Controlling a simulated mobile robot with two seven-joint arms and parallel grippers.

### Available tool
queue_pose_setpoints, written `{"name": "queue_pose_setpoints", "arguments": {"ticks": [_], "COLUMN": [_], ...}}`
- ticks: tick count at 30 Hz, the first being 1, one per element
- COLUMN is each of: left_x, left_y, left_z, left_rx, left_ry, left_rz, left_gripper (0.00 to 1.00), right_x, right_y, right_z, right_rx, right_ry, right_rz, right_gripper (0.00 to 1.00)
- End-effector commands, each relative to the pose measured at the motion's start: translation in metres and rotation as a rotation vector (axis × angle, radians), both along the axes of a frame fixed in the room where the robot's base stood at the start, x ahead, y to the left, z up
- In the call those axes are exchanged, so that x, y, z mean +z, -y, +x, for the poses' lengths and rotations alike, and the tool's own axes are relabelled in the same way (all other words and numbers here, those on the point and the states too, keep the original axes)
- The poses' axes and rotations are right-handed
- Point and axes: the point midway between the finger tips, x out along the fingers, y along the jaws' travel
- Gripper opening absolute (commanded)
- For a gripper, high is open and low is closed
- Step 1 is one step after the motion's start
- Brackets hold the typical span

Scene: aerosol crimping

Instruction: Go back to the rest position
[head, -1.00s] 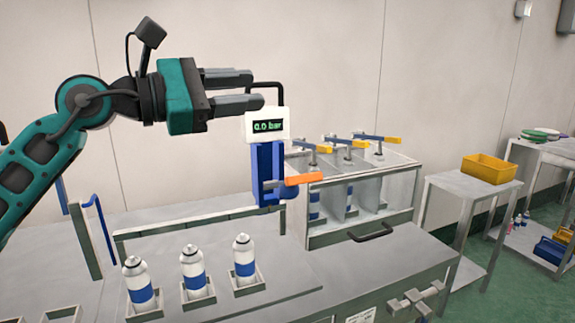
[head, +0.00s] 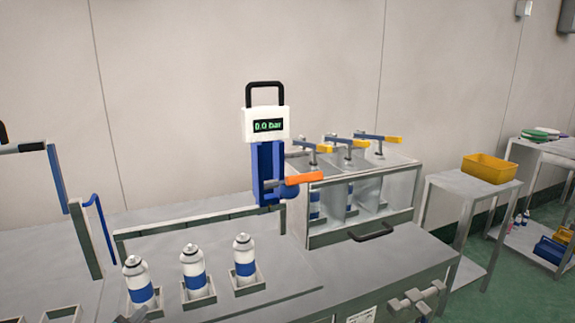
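No gripper finger of mine shows in the head view. Several white cans with blue bands stand in square holders on the bench, such as the left can (head: 138,280), the middle can (head: 194,268) and the right can (head: 244,257). Behind them stands a blue device (head: 264,160) with an orange lever (head: 304,179) and a white display (head: 268,126) reading 0.0 bar.
A clear-walled enclosure (head: 382,205) with yellow-and-blue clamps on top and cans inside stands right of the device. A yellow bin (head: 489,168) sits on a metal side table. A blue-edged frame (head: 57,178) stands at the left. The space above the bench is clear.

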Motion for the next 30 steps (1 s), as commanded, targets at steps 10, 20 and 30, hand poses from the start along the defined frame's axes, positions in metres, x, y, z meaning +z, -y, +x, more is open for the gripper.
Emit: {"name": "queue_pose_setpoints", "arguments": {"ticks": [10,20,30], "left_x": [-0.103,-0.136,-0.172], "left_y": [0.006,0.019,0.03], "left_z": [-0.136,-0.186,-0.149], "left_rx": [0.209,0.273,0.178], "left_ry": [-0.564,-0.738,-0.534], "left_rz": [-0.362,-0.491,-0.541], "left_gripper": [0.4,0.4,0.4], "right_x": [0.0,0.0,0.002], "right_y": [0.0,0.0,0.0], "right_z": [0.0,0.0,0.0], "right_rx": [0.0,0.0,0.0], "right_ry": [-0.001,-0.001,-0.001], "right_rz": [0.0,0.0,0.0], "right_gripper": [0.43,0.43,0.43]}}
